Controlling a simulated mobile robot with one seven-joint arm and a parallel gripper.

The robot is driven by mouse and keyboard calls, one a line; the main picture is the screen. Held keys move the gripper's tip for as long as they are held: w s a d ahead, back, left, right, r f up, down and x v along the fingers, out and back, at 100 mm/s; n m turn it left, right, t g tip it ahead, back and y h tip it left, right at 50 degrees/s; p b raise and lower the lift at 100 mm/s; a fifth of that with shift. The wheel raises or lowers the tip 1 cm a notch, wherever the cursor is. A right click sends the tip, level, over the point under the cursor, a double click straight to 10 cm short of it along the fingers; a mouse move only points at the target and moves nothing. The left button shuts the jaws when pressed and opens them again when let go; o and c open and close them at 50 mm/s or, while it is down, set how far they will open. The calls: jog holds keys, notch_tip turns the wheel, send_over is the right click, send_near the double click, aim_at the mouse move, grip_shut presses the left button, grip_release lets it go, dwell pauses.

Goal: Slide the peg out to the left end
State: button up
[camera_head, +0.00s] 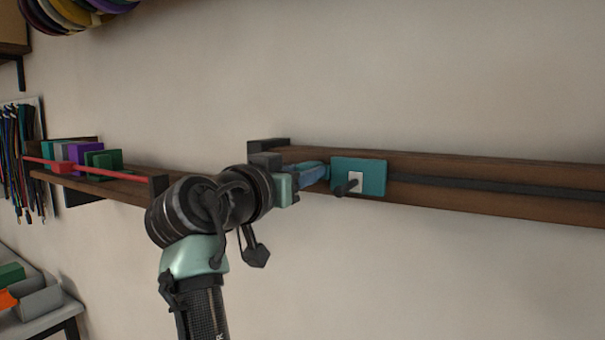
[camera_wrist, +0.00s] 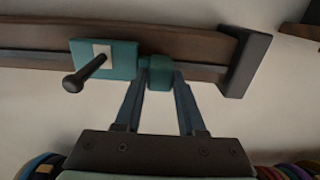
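A teal plate (camera_head: 374,178) sits on the front of the wooden rail, over its dark groove. A black peg (camera_head: 345,188) sticks out from a pale square on the plate; the peg also shows in the wrist view (camera_wrist: 80,80). My gripper (camera_head: 318,172) is just left of the plate, at the rail. In the wrist view a small teal block (camera_wrist: 160,73) beside the plate lies between my fingertips, which appear closed against its sides. The fingers do not touch the peg. The block is hidden in the head view.
A dark end block (camera_head: 269,146) stands at the rail's left end, near my gripper; the wrist view shows it on the right (camera_wrist: 245,65). The groove (camera_head: 480,187) runs clear to the right. A shelf with coloured blocks (camera_head: 90,155) and a red bar is farther left.

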jog(key=o, duration=0.4)
jog(key=shift+d, duration=0.1)
jog(key=b+v, duration=0.6)
jog(key=v, duration=0.7)
jog(key=shift+b, duration=0.35)
